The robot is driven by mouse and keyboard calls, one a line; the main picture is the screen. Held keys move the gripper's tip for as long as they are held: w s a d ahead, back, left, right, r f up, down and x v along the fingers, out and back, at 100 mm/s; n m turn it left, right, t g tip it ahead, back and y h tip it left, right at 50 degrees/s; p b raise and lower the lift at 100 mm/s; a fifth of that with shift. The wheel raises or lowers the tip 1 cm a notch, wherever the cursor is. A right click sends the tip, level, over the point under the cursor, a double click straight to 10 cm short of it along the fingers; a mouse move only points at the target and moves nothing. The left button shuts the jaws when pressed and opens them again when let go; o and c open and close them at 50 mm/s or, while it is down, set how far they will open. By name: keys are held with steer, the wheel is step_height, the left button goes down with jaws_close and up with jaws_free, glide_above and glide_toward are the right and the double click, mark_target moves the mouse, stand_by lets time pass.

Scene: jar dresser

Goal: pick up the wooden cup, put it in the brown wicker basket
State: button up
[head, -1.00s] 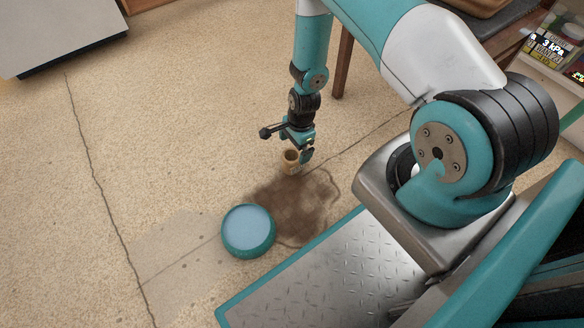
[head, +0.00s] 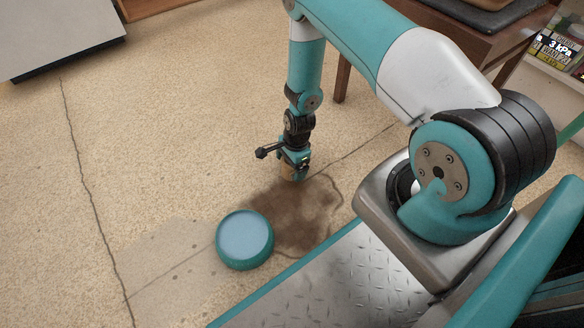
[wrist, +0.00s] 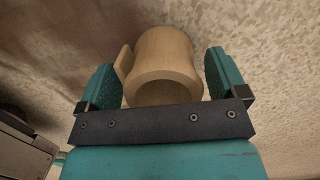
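The wooden cup (wrist: 165,52) is pale wood with a handle on its left side in the wrist view. It sits between the two teal fingers of my gripper (wrist: 163,78). The fingers are open on either side of it, with a narrow gap at the right; the handle is close to the left finger. In the head view my gripper (head: 293,174) is low over the floor by a dark stain and hides most of the cup. I cannot make out a wicker basket for certain; a brown object (head: 489,4) on the table is cut off by the top edge.
A round teal dish with a pale blue inside (head: 244,240) stands on the floor beside my base. A wooden table (head: 420,45) with a dark mat stands at the back right. A white cabinet (head: 60,35) is at the upper left. The floor at left is clear.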

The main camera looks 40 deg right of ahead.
steer(key=c, duration=0.8)
steer(key=shift+r, duration=0.15)
